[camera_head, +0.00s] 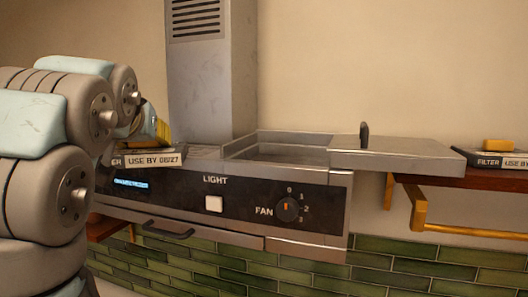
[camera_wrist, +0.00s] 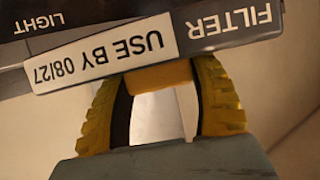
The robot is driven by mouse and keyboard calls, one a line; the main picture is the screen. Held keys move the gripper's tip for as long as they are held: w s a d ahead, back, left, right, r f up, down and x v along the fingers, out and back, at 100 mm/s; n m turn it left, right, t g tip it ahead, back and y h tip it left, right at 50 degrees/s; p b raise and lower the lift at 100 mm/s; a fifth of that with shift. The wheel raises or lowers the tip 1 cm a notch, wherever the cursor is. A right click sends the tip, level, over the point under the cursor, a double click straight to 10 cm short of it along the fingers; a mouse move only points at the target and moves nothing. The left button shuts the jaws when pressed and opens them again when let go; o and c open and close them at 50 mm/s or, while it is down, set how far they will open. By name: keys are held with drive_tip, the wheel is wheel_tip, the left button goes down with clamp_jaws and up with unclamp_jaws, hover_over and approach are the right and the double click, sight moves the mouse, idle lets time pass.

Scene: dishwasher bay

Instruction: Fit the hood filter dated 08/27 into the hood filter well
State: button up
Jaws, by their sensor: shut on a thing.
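The hood filter (camera_head: 152,160) is a dark, flat box with a label that reads USE BY 08/27 in the wrist view (camera_wrist: 105,62). My gripper (camera_wrist: 160,77) has its yellow fingers shut on the filter's yellow tab (camera_wrist: 158,76). In the head view my gripper (camera_head: 157,128) is at the left, partly hidden by my arm. The filter is at the hood's left top edge, left of the well; I cannot tell if it touches the hood. The hood filter well (camera_head: 285,152) is an open rectangular recess in the hood top, and it looks empty, though its floor is partly hidden.
A flat metal lid (camera_head: 395,153) with a dark knob lies right of the well, leaving it uncovered. Another filter (camera_head: 500,160) with a yellow tab lies on the wooden shelf (camera_head: 430,181) at right. The metal duct (camera_head: 208,80) rises behind the hood.

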drive_tip(key=s+d+m+h+b, duration=0.2)
drive_tip(key=d+h, duration=0.1)
drive_tip(key=d, duration=0.8)
drive_tip(key=s+d+m+h+b, duration=0.1)
drive_tip(key=s+d+m+h, duration=0.1)
drive_tip(key=d, duration=0.9)
drive_tip(key=shift+w+d+f, duration=0.1)
drive_tip(key=shift+w+d, duration=0.25)
drive_tip(key=shift+w, duration=1)
drive_tip(key=shift+w+d+r, duration=0.1)
drive_tip(key=shift+w+d, duration=0.25)
drive_tip(key=shift+w, duration=0.95)
drive_tip(key=shift+w+d+f, duration=0.1)
drive_tip(key=shift+w+d, duration=0.25)
drive_tip(key=shift+w, duration=1)
drive_tip(key=shift+w+p, duration=0.4)
drive_tip(key=shift+p, duration=0.6)
drive_tip(key=shift+w+d+p, duration=0.1)
drive_tip(key=shift+w+p, duration=0.25)
drive_tip(key=shift+p, duration=0.45)
drive_tip(key=w+p, duration=0.1)
drive_tip(key=p, duration=0.2)
drive_tip(key=shift+w+d, duration=0.1)
drive_tip(key=shift+d, duration=0.05)
